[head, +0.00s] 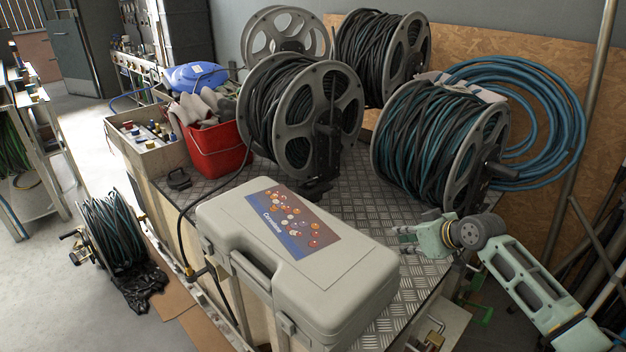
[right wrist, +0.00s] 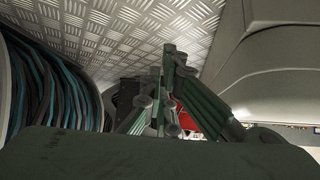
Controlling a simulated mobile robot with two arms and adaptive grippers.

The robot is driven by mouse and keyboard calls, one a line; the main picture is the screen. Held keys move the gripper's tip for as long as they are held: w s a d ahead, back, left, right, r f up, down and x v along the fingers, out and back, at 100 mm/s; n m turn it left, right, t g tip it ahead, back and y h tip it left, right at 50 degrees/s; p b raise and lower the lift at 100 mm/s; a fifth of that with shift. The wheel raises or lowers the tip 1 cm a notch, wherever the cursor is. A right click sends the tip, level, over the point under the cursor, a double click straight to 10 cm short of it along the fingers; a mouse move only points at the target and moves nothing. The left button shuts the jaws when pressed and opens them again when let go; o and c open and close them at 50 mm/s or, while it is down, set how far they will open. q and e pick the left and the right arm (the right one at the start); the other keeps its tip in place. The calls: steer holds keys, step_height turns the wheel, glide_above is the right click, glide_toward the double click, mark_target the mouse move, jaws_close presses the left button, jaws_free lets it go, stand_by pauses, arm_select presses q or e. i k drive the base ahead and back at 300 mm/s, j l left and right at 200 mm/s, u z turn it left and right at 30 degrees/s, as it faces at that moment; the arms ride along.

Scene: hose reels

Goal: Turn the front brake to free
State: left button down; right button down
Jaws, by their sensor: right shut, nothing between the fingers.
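The front reel (head: 290,118) of dark hose stands upright on the metal bench top, behind the grey case. A black upright bracket with a thin lever (head: 332,105) is on its right face. I cannot tell the brake's setting from here. My right gripper (head: 398,238) is shut and empty over the bench's right part, between the case and the teal-hose reel, well apart from the front reel. Its fingers also show in the right wrist view (right wrist: 165,110). My left gripper is not in view.
The grey case (head: 300,255) fills the front of the bench. The teal-hose reel (head: 440,140) stands at the right, with a blue coil (head: 560,110) behind it. A red bucket (head: 215,150) is left of the front reel. Bare tread plate (head: 350,195) lies between case and reels.

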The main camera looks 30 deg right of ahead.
mark_target(310, 183)
steer(key=i, duration=0.9)
